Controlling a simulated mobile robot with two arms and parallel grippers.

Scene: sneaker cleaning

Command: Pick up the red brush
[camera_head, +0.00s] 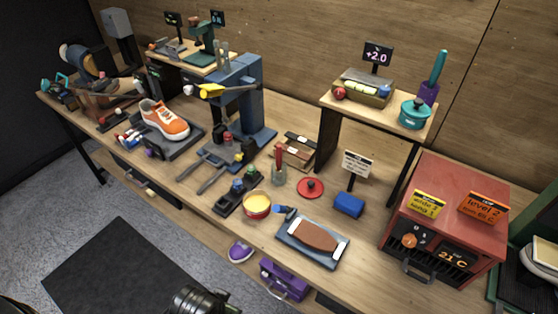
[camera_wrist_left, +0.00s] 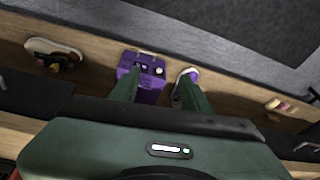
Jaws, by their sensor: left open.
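What looks like the red brush (camera_head: 278,155) stands upright in a clear jar (camera_head: 279,177) near the middle of the workbench; its lower part shows only dimly through the jar. It is not seen in the left wrist view. My left gripper (camera_wrist_left: 158,88) is open and empty in the left wrist view, its two green fingers apart. Beyond the fingers are a purple box (camera_wrist_left: 150,68) and a purple and white shoe (camera_wrist_left: 186,76), not the brush. The left gripper's fingers do not show in the head view. My right gripper is in neither view.
Around the jar are a dark rack of small bottles (camera_head: 238,193), a yellow-filled red bowl (camera_head: 257,204), a red round lid (camera_head: 311,187) and a wooden box (camera_head: 298,146). A small shelf (camera_head: 385,115) stands behind right. A red oven-like box (camera_head: 452,215) stands at right.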

